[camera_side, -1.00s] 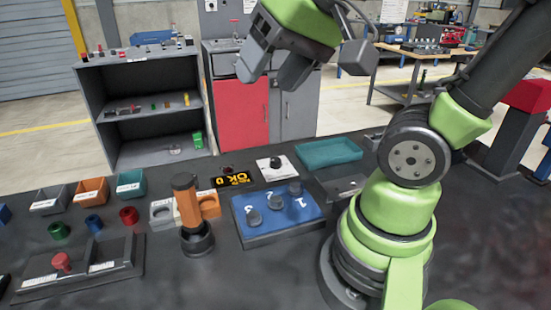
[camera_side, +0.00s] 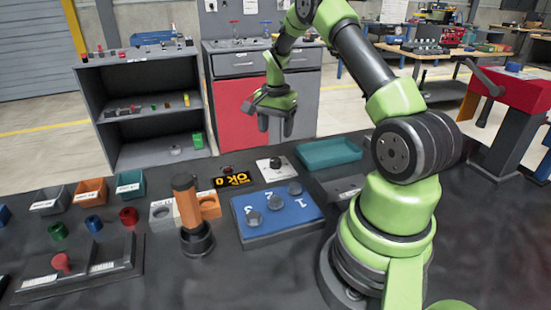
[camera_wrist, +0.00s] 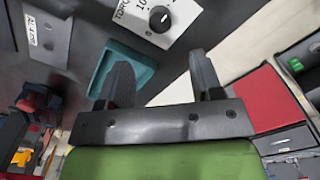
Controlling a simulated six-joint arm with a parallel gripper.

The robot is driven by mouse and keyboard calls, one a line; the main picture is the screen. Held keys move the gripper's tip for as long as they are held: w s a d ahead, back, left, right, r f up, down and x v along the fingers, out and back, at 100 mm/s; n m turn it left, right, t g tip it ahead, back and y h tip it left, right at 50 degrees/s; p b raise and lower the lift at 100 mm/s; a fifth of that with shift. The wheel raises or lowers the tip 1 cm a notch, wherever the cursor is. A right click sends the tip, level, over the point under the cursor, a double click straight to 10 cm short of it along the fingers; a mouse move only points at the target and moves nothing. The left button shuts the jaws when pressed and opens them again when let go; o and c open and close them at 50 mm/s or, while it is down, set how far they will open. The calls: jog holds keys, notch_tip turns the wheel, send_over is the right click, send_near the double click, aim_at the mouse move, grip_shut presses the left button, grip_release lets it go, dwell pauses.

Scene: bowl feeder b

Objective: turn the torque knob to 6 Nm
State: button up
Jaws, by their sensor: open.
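The torque knob (camera_wrist: 160,19) is a round black knob with a white pointer line on a white plate (camera_wrist: 183,10) marked with TORQUE lettering, seen at the top of the wrist view. In the side view the knob (camera_side: 276,162) stands on its white plate (camera_side: 282,170) behind the blue board. My gripper (camera_side: 275,128) points downward with its fingers apart and empty, in the air above and behind the knob. In the wrist view the two fingers of my gripper (camera_wrist: 160,80) are spread, with the knob beyond them. The scale value at the pointer is too small to read.
A teal tray (camera_side: 330,154) lies right of the knob plate. A blue board (camera_side: 280,212) with several grey knobs is in front. An orange-handled upright tool (camera_side: 187,210) stands at left. The air around my gripper is clear.

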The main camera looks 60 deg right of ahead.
aim_at(276, 160)
notch_tip(276, 160, down, 10)
jog(key=shift+r, duration=0.15)
dwell(0.3)
jog(key=c, duration=0.9)
